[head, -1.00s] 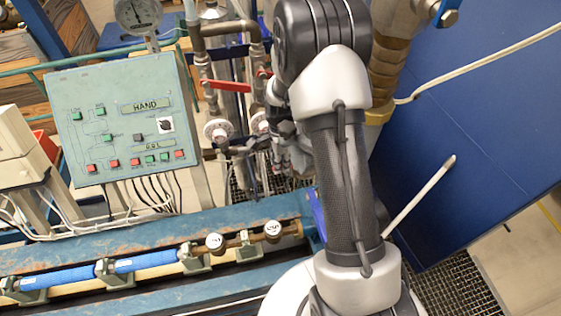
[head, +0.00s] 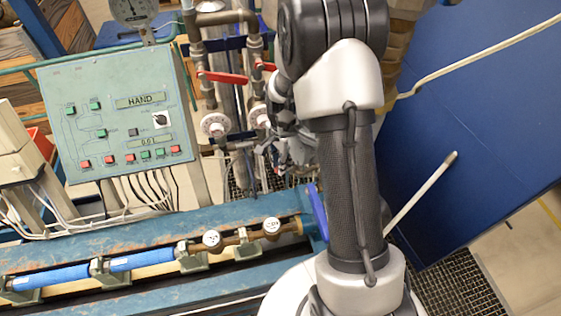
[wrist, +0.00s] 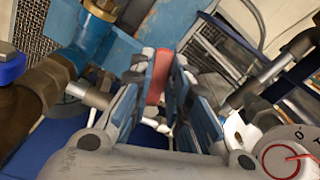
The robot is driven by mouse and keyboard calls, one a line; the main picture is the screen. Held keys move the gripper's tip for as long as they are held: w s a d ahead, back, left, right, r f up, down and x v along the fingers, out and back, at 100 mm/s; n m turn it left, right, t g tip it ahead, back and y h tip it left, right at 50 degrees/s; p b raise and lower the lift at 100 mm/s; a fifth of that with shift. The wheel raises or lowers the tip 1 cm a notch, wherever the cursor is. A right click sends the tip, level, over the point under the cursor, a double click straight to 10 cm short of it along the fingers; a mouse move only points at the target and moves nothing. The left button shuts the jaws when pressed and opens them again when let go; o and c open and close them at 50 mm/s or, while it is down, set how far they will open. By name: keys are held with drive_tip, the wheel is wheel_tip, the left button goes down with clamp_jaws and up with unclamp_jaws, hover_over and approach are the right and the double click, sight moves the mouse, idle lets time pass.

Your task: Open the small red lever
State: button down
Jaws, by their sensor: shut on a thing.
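In the wrist view, a small red lever (wrist: 158,78) stands between the blue-padded fingers of my gripper (wrist: 166,72). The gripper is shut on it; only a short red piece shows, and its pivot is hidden. In the head view, my gripper (head: 292,150) is partly hidden beside my arm, near the pipes, and the red piece in its grip cannot be made out there. A longer red lever (head: 224,77) lies across a vertical pipe, apart from the gripper. Part of another red lever (head: 265,66) shows on the pipe to its right.
A green control panel (head: 115,115) stands to the left. White round dials (head: 214,124) sit on the pipes near my gripper. A blue bench (head: 150,235) carries a blue pipe below. A blue panel (head: 480,130) fills the right. Brass fittings (wrist: 30,100) crowd the wrist view's left.

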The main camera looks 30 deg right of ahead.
drive_tip(key=c, duration=1.5)
unclamp_jaws()
wheel_tip(320, 180, up, 12)
drive_tip(key=shift+r, duration=0.1)
